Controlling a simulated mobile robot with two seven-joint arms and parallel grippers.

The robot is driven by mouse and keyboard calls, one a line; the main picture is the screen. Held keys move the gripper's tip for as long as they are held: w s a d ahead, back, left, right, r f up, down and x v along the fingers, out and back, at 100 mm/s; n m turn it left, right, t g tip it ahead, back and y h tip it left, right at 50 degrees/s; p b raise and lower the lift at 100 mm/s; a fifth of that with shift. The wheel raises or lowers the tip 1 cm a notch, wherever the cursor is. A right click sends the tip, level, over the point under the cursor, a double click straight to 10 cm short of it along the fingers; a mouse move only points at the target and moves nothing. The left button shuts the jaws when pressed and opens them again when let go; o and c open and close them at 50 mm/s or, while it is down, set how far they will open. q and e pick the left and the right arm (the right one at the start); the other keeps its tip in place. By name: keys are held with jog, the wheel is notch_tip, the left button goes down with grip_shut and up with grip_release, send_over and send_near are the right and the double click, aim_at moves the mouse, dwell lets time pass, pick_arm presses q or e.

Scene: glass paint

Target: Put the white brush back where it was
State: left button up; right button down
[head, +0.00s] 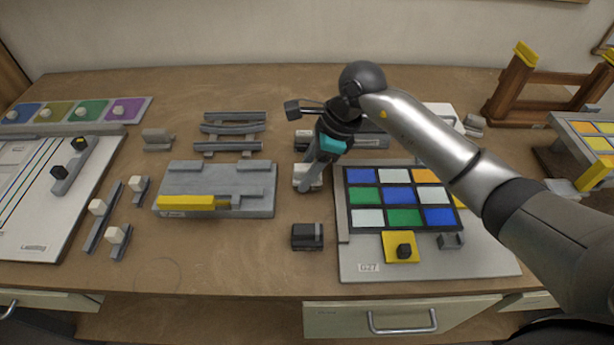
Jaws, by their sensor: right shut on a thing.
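My right gripper (308,180) reaches in from the right, pointing down just left of the coloured glass panel (405,197). It is shut on a small whitish piece (301,173) low over the tabletop. The fingers hide part of this piece, so I cannot tell its full shape, whether it is the white brush, or whether it touches the table. Grey rails (234,116) lie to the left of the gripper, and another rail (368,142) is partly hidden behind my arm. My left gripper is not in view.
A grey block with a yellow bar (186,202) stands left of the gripper. A black box (307,236) is in front. A yellow tile (391,241) with a black knob lies below the panel. A paint strip (141,105) is far left, and a wooden rack (513,82) is back right.

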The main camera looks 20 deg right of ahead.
jog(key=shift+f, duration=1.1)
jog(key=shift+f+b, duration=0.15)
jog(key=shift+b, duration=0.15)
jog(key=shift+c, duration=1.5)
grip_release()
